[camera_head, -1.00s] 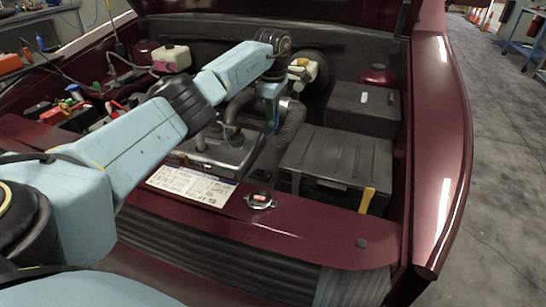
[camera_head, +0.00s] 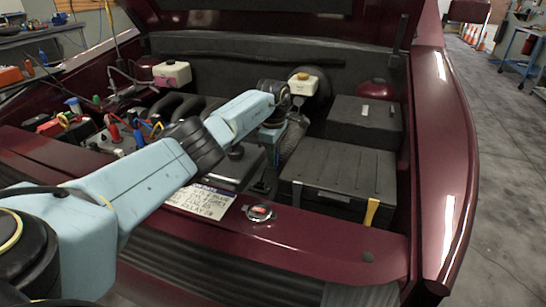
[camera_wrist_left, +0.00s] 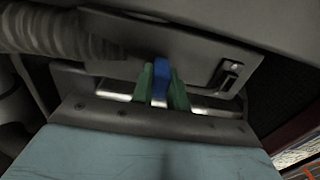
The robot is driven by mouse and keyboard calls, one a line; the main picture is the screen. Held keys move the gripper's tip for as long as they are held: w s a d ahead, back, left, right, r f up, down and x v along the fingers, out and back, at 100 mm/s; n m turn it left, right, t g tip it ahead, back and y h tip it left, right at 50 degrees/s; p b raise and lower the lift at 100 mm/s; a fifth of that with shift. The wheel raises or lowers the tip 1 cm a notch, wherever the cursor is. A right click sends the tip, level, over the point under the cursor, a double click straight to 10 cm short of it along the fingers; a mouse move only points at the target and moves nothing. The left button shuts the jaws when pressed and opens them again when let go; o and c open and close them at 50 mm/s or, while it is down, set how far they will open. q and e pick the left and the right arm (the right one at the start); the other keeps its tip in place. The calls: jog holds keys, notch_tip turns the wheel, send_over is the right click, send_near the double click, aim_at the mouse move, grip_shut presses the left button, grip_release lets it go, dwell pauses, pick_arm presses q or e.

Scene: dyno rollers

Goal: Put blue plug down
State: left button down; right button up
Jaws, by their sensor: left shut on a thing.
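The blue plug (camera_wrist_left: 161,80) shows in the left wrist view as a small upright blue piece. It sits between the two green fingertips of my left gripper (camera_wrist_left: 161,90), which is shut on it. A grey metal panel lies behind the plug; I cannot tell whether the plug touches it. In the head view my left arm reaches over the middle of the open engine bay, with its wrist pointing down beside the black box. The fingers and plug are not clear there. My right gripper is in neither view.
A black lidded box (camera_head: 338,170) with a yellow strap stands right of my wrist. A ribbed hose (camera_wrist_left: 60,30) runs close to the gripper. Coloured clips and cables (camera_head: 125,132) lie at left. The front rail (camera_head: 310,238) is mostly clear.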

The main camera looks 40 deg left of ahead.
pick_arm(q)
jog(key=shift+f, duration=0.1)
jog(key=c, duration=1.4)
grip_release()
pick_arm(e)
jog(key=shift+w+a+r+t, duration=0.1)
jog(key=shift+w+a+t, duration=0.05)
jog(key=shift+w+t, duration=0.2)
